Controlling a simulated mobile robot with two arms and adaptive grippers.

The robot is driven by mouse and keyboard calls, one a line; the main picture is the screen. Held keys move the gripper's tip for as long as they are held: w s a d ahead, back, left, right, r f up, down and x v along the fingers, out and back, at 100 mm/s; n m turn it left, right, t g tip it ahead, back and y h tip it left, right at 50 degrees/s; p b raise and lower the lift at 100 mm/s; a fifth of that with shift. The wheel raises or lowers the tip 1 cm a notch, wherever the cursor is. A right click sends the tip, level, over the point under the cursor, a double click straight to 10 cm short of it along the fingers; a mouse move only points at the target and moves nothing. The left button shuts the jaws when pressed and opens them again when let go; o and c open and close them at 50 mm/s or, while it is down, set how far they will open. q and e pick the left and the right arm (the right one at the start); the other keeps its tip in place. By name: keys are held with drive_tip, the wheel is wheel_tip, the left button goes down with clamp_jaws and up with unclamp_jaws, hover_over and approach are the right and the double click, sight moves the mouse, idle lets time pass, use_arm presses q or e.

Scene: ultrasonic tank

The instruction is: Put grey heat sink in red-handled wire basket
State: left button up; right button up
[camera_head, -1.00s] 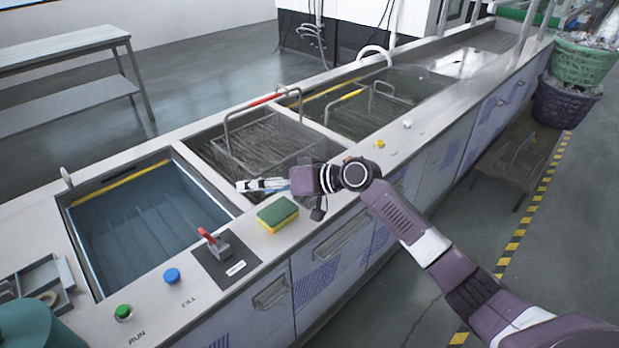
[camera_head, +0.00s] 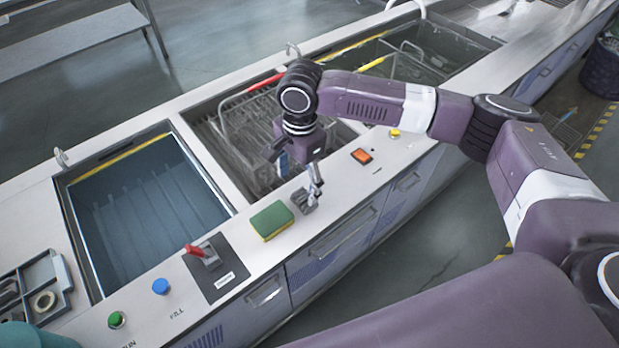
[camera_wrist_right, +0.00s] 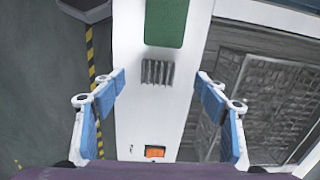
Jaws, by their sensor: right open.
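The grey heat sink (camera_head: 302,204), a small finned block, sits on the counter's front ledge beside the green sponge. The right wrist view shows its fins (camera_wrist_right: 157,72) between and ahead of my spread fingers. My right gripper (camera_head: 313,189) is open and points down just above the heat sink; it also shows in the wrist view (camera_wrist_right: 160,80). The red-handled wire basket (camera_head: 232,125) stands in the middle tank, behind the gripper, partly hidden by my right arm. Its mesh also shows at the right of the wrist view (camera_wrist_right: 275,100). My left gripper is out of view.
A green-and-yellow sponge (camera_head: 272,220) lies left of the heat sink. An orange switch (camera_head: 361,156) is to its right. A red lever (camera_head: 197,251) and buttons line the ledge. A yellow-handled basket (camera_head: 405,62) is in the right tank. The left tank (camera_head: 150,215) holds no basket.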

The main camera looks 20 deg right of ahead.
sight(304, 197)
drive_tip(key=shift+d+r+m, duration=0.15)
drive_tip(key=shift+d+m, duration=0.15)
drive_tip(key=shift+d, duration=0.25)
drive_tip(key=shift+d+h, duration=0.2)
drive_tip(key=shift+h, duration=0.1)
wheel_tip(304, 197, down, 2)
drive_tip(key=shift+s+a+p, duration=0.1)
drive_tip(key=shift+a+p, duration=0.05)
drive_tip(key=shift+p, duration=0.2)
drive_tip(key=shift+f, duration=0.35)
drive_tip(key=f, duration=0.1)
drive_tip(key=f+p, duration=0.1)
drive_tip(key=f, duration=0.1)
drive_tip(key=w+f, duration=0.1)
drive_tip(key=f, duration=0.1)
drive_tip(key=shift+d+p, duration=0.2)
drive_tip(key=shift+p, duration=0.2)
drive_tip(key=shift+s, duration=0.1)
drive_tip(key=c, duration=0.9)
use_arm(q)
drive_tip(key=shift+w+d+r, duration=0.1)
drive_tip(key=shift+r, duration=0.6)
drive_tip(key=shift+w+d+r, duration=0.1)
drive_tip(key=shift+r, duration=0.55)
use_arm(e)
drive_tip(key=c, duration=0.5)
drive_tip(key=shift+r, duration=0.15)
